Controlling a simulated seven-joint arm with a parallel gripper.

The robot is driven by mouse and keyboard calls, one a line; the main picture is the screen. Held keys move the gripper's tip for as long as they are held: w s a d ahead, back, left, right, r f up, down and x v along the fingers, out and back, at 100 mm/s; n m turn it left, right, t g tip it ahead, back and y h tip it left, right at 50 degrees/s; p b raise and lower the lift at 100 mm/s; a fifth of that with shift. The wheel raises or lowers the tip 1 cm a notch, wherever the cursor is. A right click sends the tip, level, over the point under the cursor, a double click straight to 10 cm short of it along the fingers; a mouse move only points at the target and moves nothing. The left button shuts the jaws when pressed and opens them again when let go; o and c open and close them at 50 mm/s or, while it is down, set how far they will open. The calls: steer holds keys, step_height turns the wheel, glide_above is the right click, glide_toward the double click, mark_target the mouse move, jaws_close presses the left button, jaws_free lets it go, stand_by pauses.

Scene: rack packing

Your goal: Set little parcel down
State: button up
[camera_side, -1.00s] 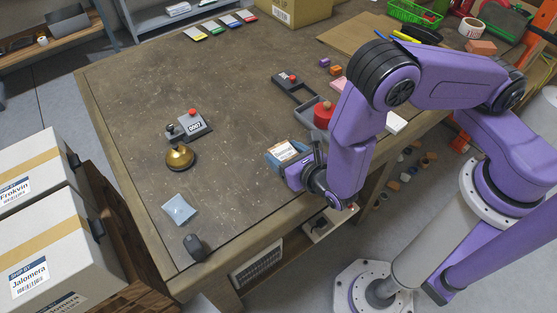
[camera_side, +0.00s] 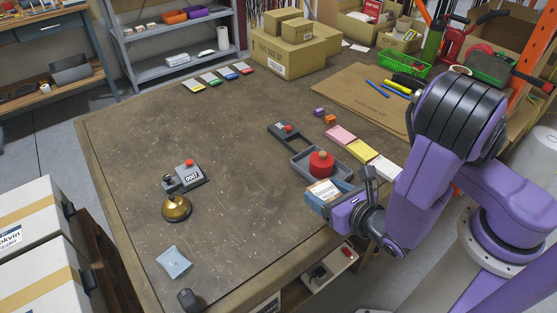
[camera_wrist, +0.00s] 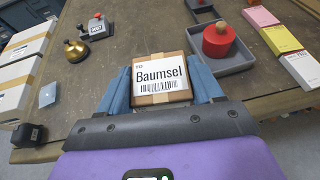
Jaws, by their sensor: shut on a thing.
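The little parcel (camera_wrist: 160,77) is a small brown box with a white label reading "Baumsel" and a barcode. My gripper (camera_wrist: 162,88) is shut on it, with a blue finger on each side. In the side view the parcel (camera_side: 323,191) shows between the blue fingers of my gripper (camera_side: 325,196), at the right front part of the table. It is close to the grey tray with the red weight. Whether its underside touches the table is hidden.
The grey tray (camera_side: 341,178) holding a red round weight (camera_side: 321,164) stands just behind the parcel. Pink, yellow and white pads (camera_side: 362,151) lie to the right. A brass bell (camera_side: 176,208) and a counter (camera_side: 190,177) stand at left. The table's middle (camera_side: 240,150) is clear.

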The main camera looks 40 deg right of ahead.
steer(key=w+d+m+h, duration=0.2)
steer(key=w, duration=0.7)
steer(key=m+g+h, duration=0.1)
steer(key=h, duration=0.1)
glide_above(265, 151)
step_height(265, 151, down, 9)
steer(key=shift+s+r, duration=0.15)
steer(key=shift+w+f, duration=0.25)
steer(key=shift+f, duration=0.05)
steer(key=shift+a+f, duration=0.1)
steer(key=shift+f, duration=1.35)
steer(key=shift+f, duration=0.15)
steer(key=o, duration=1.1)
